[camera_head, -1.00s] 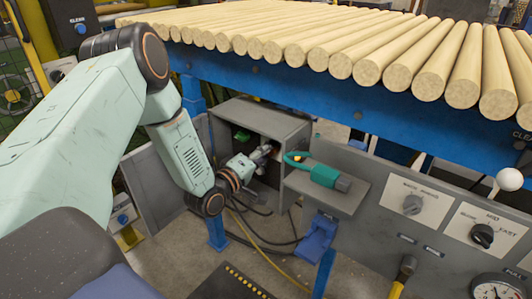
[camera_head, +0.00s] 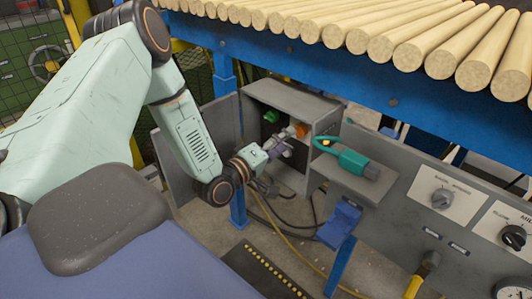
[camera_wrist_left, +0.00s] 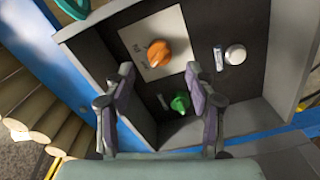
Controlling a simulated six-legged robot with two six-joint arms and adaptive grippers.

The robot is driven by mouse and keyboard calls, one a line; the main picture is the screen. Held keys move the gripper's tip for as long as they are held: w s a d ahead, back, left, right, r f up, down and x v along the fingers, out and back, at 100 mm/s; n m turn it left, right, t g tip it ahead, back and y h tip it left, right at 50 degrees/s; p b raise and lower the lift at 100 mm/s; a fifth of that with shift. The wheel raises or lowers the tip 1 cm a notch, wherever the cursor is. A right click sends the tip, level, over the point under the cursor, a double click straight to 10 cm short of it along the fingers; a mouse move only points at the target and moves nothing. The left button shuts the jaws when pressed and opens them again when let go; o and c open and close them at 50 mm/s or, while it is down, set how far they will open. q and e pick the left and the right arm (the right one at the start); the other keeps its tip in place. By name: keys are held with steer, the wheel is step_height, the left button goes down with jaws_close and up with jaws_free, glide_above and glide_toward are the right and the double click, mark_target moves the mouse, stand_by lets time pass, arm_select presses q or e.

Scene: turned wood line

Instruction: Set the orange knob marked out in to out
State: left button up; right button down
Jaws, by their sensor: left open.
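The orange knob (camera_wrist_left: 159,53) sits on a pale label plate (camera_wrist_left: 177,38) inside an open grey box (camera_head: 297,98). In the head view a bit of the orange knob (camera_head: 301,130) shows just beyond my left gripper (camera_head: 279,147). My left gripper is open and empty, pointing into the box. In the left wrist view its two fingers (camera_wrist_left: 166,95) stand apart on either side, with the knob ahead and between them, not touched. The lettering on the plate is too small to read. My right gripper is not in view.
Inside the box are a green knob (camera_wrist_left: 180,102) and a white round knob (camera_wrist_left: 235,54). A teal clamp meter (camera_head: 352,161) lies on a grey shelf right of the box. Wood rods (camera_head: 400,40) lie above on a blue frame (camera_head: 330,72). Cables hang below the box.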

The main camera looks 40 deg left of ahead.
arm_select(q)
steer(key=s, duration=0.7)
steer(key=shift+a, duration=0.25)
stand_by(0.6)
steer(key=s+d+f+m+g+p, duration=0.1)
steer(key=s+d+f+m+g, duration=0.3)
steer(key=f, duration=0.3)
steer(key=s+d+f+m+g, duration=0.2)
steer(key=s+d+f+g, duration=0.2)
steer(key=f+g, duration=0.2)
steer(key=s+d+f+m+g+p, duration=0.1)
steer(key=s+d+f+m+g, duration=0.1)
steer(key=s, duration=0.8)
steer(key=s+d+f+m+g+y+p, duration=0.1)
steer(key=s+d+m+g, duration=0.3)
steer(key=s, duration=0.5)
steer(key=shift+s+f+m+g, duration=0.35)
steer(key=shift+f+g, duration=0.35)
steer(key=shift+g, duration=0.3)
